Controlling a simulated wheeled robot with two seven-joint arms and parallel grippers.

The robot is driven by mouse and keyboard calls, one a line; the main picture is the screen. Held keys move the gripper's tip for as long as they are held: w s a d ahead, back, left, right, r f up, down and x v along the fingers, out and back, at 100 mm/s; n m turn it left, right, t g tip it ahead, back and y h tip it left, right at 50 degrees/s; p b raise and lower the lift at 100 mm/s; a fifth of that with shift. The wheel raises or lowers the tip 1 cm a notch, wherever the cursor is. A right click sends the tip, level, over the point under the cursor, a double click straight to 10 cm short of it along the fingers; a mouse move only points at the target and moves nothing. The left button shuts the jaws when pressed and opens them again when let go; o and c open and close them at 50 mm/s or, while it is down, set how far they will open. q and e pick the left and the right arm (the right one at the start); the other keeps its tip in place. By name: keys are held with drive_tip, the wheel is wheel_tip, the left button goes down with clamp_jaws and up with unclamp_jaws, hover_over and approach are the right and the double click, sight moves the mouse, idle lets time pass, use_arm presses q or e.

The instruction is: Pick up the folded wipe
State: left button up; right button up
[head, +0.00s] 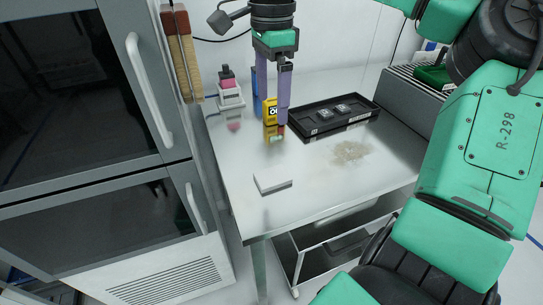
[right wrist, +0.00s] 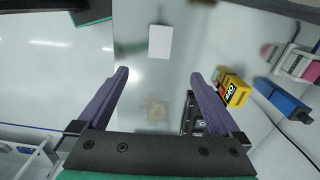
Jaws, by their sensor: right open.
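The folded wipe (head: 272,180) is a flat white rectangle lying near the front left edge of the steel table. In the right wrist view the wipe (right wrist: 160,41) lies beyond the fingertips, roughly in line with the gap between them. My right gripper (head: 273,108) hangs over the rear of the table, behind the wipe in the head view. Its two purple fingers are apart with nothing between them, as the right wrist view (right wrist: 159,76) shows. It does not touch the wipe. My left gripper does not show.
The steel table (head: 230,160) carries a yellow lettered object (head: 270,128), a pink-and-white bottle (head: 230,90), a black tray (head: 318,127) with two square parts, and a brownish smear (head: 350,152). A dark-doored cabinet (head: 80,100) stands left. Table around the wipe is clear.

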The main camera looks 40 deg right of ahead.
drive_tip(key=b, duration=0.4)
hover_over(271, 177)
wheel_tip(271, 177, down, 6)
wheel_tip(271, 177, down, 14)
drive_tip(key=shift+w+d+f, duration=0.1)
drive_tip(key=shift+f, duration=0.15)
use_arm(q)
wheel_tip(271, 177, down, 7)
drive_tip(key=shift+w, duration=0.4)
use_arm(e)
drive_tip(key=shift+r, duration=0.1)
drive_tip(key=c, duration=1.2)
